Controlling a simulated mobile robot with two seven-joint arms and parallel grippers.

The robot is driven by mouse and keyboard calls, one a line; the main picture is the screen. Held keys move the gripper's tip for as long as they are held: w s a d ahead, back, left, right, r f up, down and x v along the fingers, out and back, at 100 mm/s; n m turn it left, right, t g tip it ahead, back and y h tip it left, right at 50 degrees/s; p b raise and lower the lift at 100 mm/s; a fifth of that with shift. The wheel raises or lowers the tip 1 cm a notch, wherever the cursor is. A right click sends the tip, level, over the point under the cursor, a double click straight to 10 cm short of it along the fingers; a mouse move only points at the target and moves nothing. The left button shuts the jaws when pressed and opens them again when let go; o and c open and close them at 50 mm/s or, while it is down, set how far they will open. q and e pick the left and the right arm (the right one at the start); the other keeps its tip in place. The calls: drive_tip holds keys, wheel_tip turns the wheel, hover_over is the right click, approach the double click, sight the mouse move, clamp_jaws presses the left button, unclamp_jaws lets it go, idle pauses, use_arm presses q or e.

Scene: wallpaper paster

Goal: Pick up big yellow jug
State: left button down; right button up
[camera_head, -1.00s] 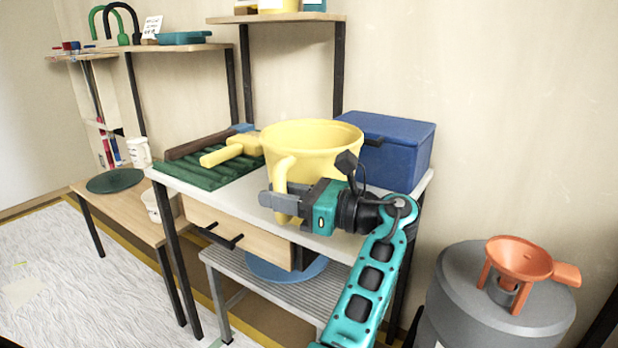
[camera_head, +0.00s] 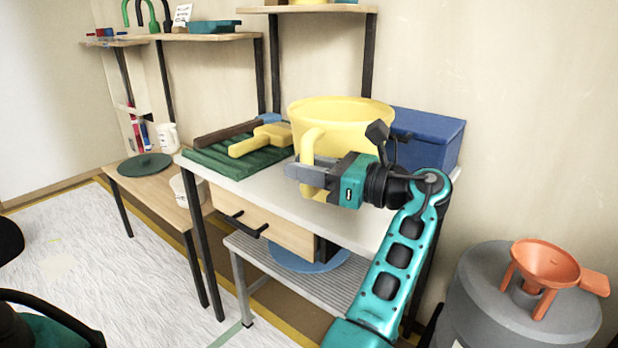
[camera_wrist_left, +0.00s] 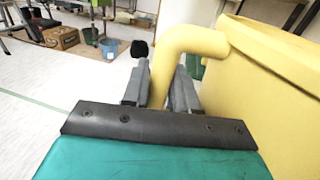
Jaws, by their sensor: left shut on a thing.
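The big yellow jug (camera_head: 345,122) is upright over the right part of the white worktable (camera_head: 350,220), in front of the blue box (camera_head: 428,138). Its handle faces the front left. My left gripper (camera_head: 312,174) is shut on this handle, with its fingers on both sides. In the left wrist view, the handle (camera_wrist_left: 190,45) runs down between the fingers (camera_wrist_left: 160,85), and the jug's wall (camera_wrist_left: 265,90) fills the right side. The jug's base is hidden behind my gripper, so any gap to the tabletop cannot be seen. My right gripper is not in view.
A green ridged mat (camera_head: 225,160) with a yellow-handled tool (camera_head: 262,139) lies left of the jug. The blue box stands close behind it. An orange funnel (camera_head: 545,263) sits on a grey drum (camera_head: 480,300) at the right. A shelf (camera_head: 310,9) is above.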

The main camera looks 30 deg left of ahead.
use_arm(q)
wheel_tip(320, 180, up, 16)
drive_tip(key=p, duration=0.4)
drive_tip(key=shift+p, duration=0.3)
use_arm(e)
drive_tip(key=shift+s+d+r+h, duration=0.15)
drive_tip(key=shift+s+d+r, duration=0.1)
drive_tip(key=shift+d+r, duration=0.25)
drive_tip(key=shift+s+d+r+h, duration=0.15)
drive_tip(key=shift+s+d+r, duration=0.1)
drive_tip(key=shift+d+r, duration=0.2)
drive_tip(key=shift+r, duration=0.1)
